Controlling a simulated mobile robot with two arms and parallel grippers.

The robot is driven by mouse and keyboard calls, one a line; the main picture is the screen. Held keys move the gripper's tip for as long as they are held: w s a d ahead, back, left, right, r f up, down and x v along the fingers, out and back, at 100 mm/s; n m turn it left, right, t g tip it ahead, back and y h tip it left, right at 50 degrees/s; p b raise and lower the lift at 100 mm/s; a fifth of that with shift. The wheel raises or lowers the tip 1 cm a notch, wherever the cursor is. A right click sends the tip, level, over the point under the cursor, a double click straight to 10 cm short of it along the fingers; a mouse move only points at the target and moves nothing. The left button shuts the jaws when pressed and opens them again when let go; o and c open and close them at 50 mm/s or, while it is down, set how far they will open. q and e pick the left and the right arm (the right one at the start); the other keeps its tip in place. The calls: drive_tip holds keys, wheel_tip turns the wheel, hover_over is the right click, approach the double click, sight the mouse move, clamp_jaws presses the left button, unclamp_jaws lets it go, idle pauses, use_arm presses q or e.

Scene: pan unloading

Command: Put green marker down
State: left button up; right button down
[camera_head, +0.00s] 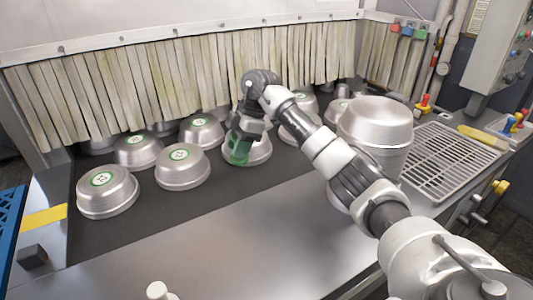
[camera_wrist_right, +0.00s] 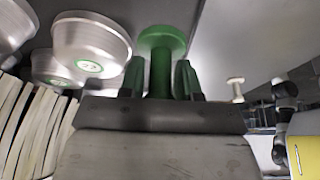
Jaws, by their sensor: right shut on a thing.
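The green marker (camera_wrist_right: 161,68) has a round disc head on a straight stem. In the right wrist view, my right gripper (camera_wrist_right: 160,80) is shut on the stem between its two green fingers, with the disc beyond the fingertips. In the head view, my right gripper (camera_head: 240,146) is over an upturned metal pan (camera_head: 258,155) in the middle of the dark surface. The arm and fingers partly cover this pan, and the green of the marker and fingers merges there. I cannot tell whether the marker touches the pan. My left gripper is not in view.
Several upturned pans with green-ringed tops, such as one at front left (camera_head: 107,191), stand on the dark conveyor (camera_head: 130,235). A strip curtain (camera_head: 130,90) hangs behind. Stacked pans (camera_head: 375,122) and a metal grate (camera_head: 445,160) are at right.

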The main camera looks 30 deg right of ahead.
drive_tip(key=shift+w+d+m, duration=0.1)
drive_tip(key=shift+d+m, duration=0.15)
drive_tip(key=shift+m, duration=0.45)
use_arm(q)
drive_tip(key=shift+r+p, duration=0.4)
drive_tip(key=shift+p, duration=0.05)
use_arm(e)
approach(237, 188)
drive_tip(key=shift+t, duration=0.3)
drive_tip(key=x, duration=0.5)
drive_tip(key=shift+s+a, duration=0.1)
drive_tip(key=shift+s, duration=0.15)
drive_tip(key=c, duration=0.8)
unclamp_jaws()
